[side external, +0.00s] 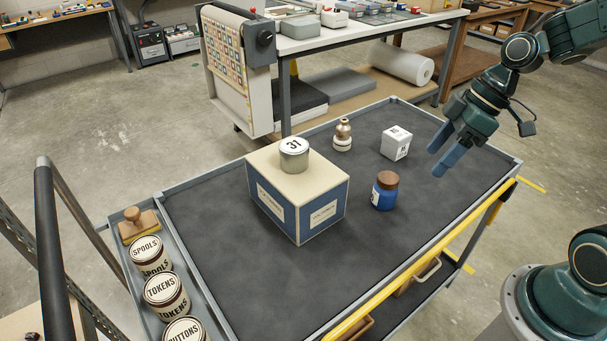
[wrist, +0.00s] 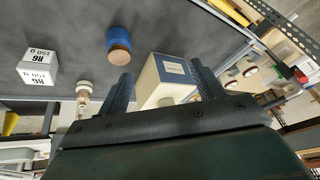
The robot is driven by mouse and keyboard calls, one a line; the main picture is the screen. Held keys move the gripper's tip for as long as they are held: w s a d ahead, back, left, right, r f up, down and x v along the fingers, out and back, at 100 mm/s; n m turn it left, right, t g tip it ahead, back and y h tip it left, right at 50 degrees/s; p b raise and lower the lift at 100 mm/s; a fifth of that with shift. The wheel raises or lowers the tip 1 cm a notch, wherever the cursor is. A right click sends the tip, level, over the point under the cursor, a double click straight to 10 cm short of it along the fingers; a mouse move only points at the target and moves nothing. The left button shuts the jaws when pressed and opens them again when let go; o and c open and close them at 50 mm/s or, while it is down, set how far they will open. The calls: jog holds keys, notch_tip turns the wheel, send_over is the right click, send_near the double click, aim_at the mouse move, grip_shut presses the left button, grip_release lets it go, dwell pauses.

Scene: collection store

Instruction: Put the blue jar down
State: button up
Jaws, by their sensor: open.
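The blue jar (side external: 385,191) with a brown lid stands upright on the dark cart top, right of the large blue and cream box. My gripper (side external: 447,156) is open and empty in the air, up and to the right of the jar and apart from it. In the wrist view the blue jar (wrist: 119,43) shows beyond the fingers, near the top centre. My open gripper's two fingers (wrist: 160,90) frame part of the blue and cream box (wrist: 168,75) in the distance. Nothing is between the fingers.
The large box (side external: 297,190) carries a small tin marked 31 (side external: 294,154). A white cube (side external: 396,143) and a pale knobbed piece (side external: 343,134) stand behind the jar. Labelled tins (side external: 166,295) line the left side tray. The cart top (side external: 400,240) is clear in front of the jar.

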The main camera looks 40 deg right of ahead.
jog(key=s+a+r+m+t+h, duration=0.1)
jog(key=s+r+m+t+h, duration=0.1)
jog(key=s+r+m+h, duration=0.2)
jog(key=shift+s+a+r+m+t, duration=0.35)
jog(key=shift+s+r+m, duration=1.45)
jog(key=shift+s+r, duration=1.4)
jog(key=shift+s+f, duration=0.45)
jog(key=shift+f, duration=0.1)
